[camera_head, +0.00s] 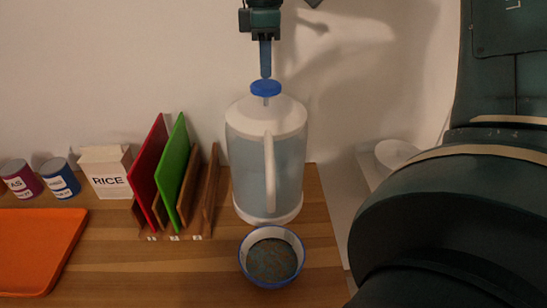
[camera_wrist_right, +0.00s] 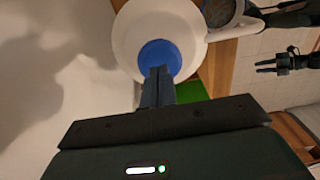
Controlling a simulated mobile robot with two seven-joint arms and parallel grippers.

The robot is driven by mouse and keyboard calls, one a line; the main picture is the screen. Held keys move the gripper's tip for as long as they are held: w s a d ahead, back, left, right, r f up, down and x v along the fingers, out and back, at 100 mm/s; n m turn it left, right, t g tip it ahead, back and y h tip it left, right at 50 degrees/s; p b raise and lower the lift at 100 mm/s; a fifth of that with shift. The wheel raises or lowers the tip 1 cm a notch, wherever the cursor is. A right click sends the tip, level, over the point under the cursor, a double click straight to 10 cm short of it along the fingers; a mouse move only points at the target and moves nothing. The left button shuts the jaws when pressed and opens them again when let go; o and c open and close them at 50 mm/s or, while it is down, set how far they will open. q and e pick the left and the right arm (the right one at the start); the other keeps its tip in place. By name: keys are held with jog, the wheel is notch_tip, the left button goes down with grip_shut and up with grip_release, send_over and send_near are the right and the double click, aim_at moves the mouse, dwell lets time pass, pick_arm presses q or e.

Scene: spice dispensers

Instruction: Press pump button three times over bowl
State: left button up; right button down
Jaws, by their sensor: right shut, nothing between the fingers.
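The pump dispenser (camera_head: 285,165) is a large pale, translucent jug with a white lid, a white spout or handle down its front and a round blue pump button (camera_head: 266,88) on top. My right gripper (camera_head: 265,74) points down, shut and empty, with its tips just above the button. In the right wrist view the gripper's fingertips (camera_wrist_right: 158,70) overlap the blue button (camera_wrist_right: 160,57); contact cannot be told. The blue-and-white bowl (camera_head: 270,284) stands in front of the dispenser with speckled brown-grey contents.
Left of the dispenser, red (camera_head: 150,175) and green (camera_head: 172,165) boards stand in a wooden rack. A rice box (camera_head: 105,172), two cans and an orange tray (camera_head: 35,250) are farther left. My right arm fills the right side. The counter ends right of the bowl.

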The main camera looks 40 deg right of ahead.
dwell(0.5)
notch_tip(320, 180, up, 6)
jog(key=p, duration=0.5)
dwell(0.5)
